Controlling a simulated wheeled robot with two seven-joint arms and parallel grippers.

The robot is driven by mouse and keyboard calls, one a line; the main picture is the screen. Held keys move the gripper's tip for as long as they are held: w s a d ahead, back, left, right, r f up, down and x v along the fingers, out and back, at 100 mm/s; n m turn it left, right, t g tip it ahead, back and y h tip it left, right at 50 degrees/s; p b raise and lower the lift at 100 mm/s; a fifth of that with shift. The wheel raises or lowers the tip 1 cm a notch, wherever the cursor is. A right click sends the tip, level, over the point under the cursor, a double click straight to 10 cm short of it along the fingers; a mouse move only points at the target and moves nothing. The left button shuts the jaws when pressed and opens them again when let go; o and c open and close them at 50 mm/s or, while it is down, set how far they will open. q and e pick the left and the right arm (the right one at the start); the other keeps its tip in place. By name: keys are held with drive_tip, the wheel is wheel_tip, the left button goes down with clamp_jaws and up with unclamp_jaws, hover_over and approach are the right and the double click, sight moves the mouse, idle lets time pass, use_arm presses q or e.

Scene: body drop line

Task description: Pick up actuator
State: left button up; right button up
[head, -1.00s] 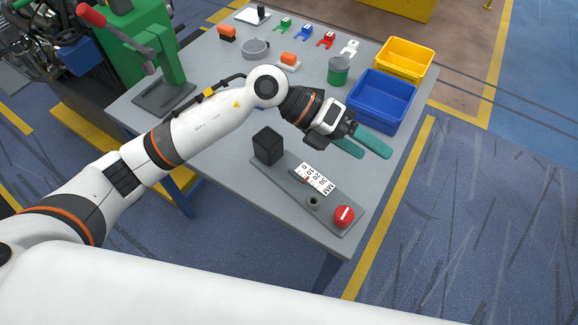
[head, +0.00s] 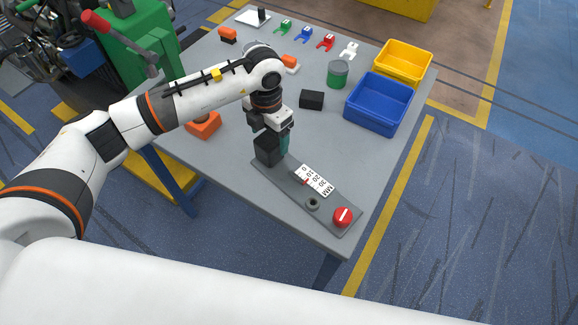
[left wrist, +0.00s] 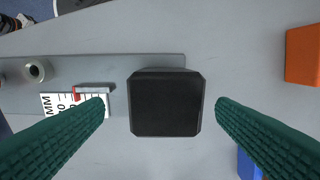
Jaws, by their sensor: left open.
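Which part is the actuator I cannot tell for sure. A black block (head: 268,150) with bevelled corners stands at the left end of a grey gauge plate (head: 328,214). My left gripper (head: 272,136) points down over this block, its teal fingers open. In the left wrist view the block (left wrist: 166,104) sits centred between the apart fingertips (left wrist: 162,108), with a gap on both sides. Whether the fingers reach beside it I cannot tell. My right gripper is out of view.
The plate carries a millimetre scale (head: 314,181), a dark ring (head: 312,204) and a red button (head: 342,216). An orange block (head: 205,127) lies left, a black box (head: 312,100) behind. Blue (head: 379,104) and yellow bins (head: 403,63) stand right. A green press (head: 128,52) stands left.

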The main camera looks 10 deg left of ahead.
sight(268, 140)
use_arm(q)
drive_tip(key=shift+f+p, duration=0.3)
drive_tip(key=shift+f, duration=0.1)
drive_tip(key=f, duration=0.1)
drive_tip(key=f+p, duration=0.1)
drive_tip(key=f, duration=0.1)
drive_tip(key=shift+a+f, duration=0.25)
drive_tip(key=shift+f, duration=0.05)
drive_tip(key=shift+w+f, duration=0.1)
drive_tip(key=shift+f, duration=0.35)
drive_tip(key=shift+c, duration=0.2)
